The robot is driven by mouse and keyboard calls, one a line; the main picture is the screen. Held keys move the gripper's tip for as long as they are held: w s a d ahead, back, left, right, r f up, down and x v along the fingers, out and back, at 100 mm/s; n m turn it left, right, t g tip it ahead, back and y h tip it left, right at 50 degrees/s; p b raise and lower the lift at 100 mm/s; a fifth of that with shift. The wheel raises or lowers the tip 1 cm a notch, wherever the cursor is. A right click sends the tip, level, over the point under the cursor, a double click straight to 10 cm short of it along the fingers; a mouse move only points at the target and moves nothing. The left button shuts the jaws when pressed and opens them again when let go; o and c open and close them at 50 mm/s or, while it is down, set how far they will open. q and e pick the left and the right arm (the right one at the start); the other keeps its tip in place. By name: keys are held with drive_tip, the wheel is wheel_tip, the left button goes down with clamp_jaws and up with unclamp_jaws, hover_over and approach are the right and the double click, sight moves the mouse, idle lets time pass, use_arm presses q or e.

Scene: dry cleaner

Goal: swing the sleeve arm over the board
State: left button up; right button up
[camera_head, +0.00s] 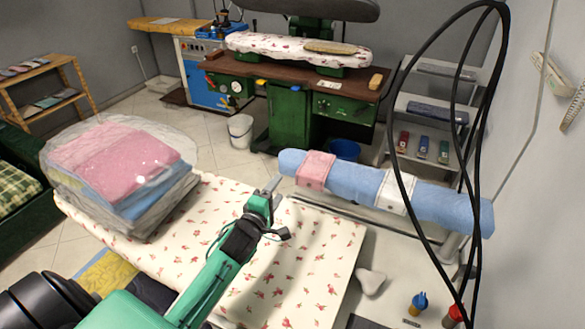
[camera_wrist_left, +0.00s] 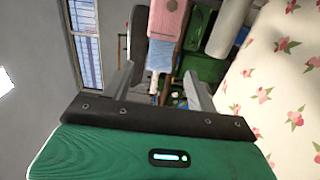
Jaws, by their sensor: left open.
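The sleeve arm (camera_head: 350,184) is a long blue padded roll with a pink band (camera_head: 315,170) and a white band. It lies beyond the back right edge of the board (camera_head: 300,270), which has a cream cover with red flowers, and stretches off to the right. My left gripper (camera_head: 272,186) is over the board's back part, just left of the roll's near end, open and empty. In the left wrist view the pink band (camera_wrist_left: 167,18) and the blue end (camera_wrist_left: 160,56) show beyond the open fingers (camera_wrist_left: 158,80). My right gripper is not in view.
A bagged stack of folded cloth (camera_head: 120,170) sits on the board's left end. Black hoses (camera_head: 398,130) hang in front of the sleeve arm. A spray bottle (camera_head: 418,303) stands at the lower right. A bucket (camera_head: 240,131) and a workbench (camera_head: 300,85) are behind.

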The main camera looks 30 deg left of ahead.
sight(290, 171)
use_arm(q)
drive_tip(key=w, duration=0.3)
drive_tip(key=w+p, duration=0.1)
drive_tip(key=w, duration=0.2)
drive_tip(key=w+p, duration=0.1)
drive_tip(key=w, duration=0.1)
drive_tip(key=shift+w+a, duration=0.25)
drive_tip(key=shift+w, duration=1)
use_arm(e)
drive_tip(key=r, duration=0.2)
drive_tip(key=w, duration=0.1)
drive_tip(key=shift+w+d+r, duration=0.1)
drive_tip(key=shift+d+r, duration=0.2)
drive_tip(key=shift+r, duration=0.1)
